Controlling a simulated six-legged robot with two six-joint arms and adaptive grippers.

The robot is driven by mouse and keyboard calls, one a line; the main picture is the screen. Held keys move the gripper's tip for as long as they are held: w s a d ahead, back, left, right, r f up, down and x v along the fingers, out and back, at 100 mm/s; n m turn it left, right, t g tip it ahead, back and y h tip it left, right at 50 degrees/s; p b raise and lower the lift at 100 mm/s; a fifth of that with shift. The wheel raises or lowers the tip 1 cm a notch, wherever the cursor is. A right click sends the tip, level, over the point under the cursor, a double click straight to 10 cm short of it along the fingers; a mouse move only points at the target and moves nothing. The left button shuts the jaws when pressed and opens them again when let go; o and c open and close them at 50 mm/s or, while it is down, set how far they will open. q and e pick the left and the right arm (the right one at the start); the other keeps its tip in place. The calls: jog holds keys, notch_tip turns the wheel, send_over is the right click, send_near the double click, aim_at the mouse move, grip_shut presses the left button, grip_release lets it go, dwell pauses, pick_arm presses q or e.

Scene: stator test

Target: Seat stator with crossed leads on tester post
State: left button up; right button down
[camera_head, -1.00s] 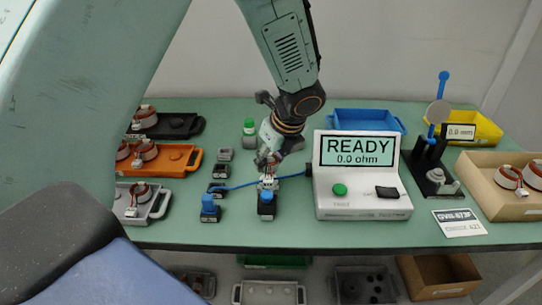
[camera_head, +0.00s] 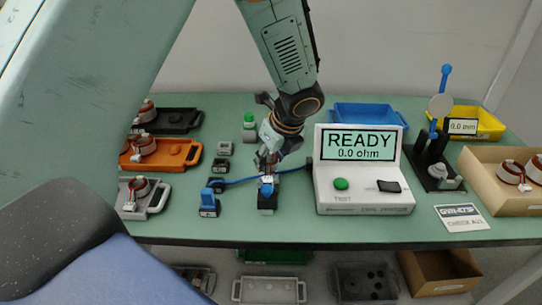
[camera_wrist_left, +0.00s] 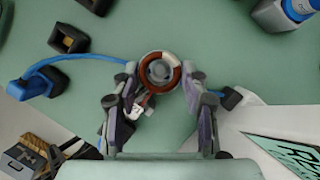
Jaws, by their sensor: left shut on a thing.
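My left gripper (camera_head: 267,160) is over the dark base left of the tester (camera_head: 365,196). In the left wrist view the fingers of the left gripper (camera_wrist_left: 160,80) are on both sides of the stator (camera_wrist_left: 175,78), a copper-and-white ring, and shut on it. A round grey part fills the ring's middle; I cannot tell whether it is the post or how low the stator sits. Red and dark leads run to a white connector (camera_wrist_left: 131,112) beside the left finger; their crossing is unclear. In the head view the fingers mostly hide the stator. My right gripper is not in view.
A blue-topped block (camera_head: 267,190) stands just in front, another (camera_head: 209,200) to its left, joined by a blue cable (camera_head: 235,181). Trays with stators line the left, including an orange one (camera_head: 178,153). A cardboard box (camera_head: 490,185) stands right. The tester reads READY, 0.0 ohm.

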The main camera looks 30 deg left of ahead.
pick_arm(q)
jog(key=shift+f, duration=0.4)
dwell(0.5)
jog(key=o, duration=1.3)
jog(key=shift+o, duration=0.2)
jog(key=v, duration=1.2)
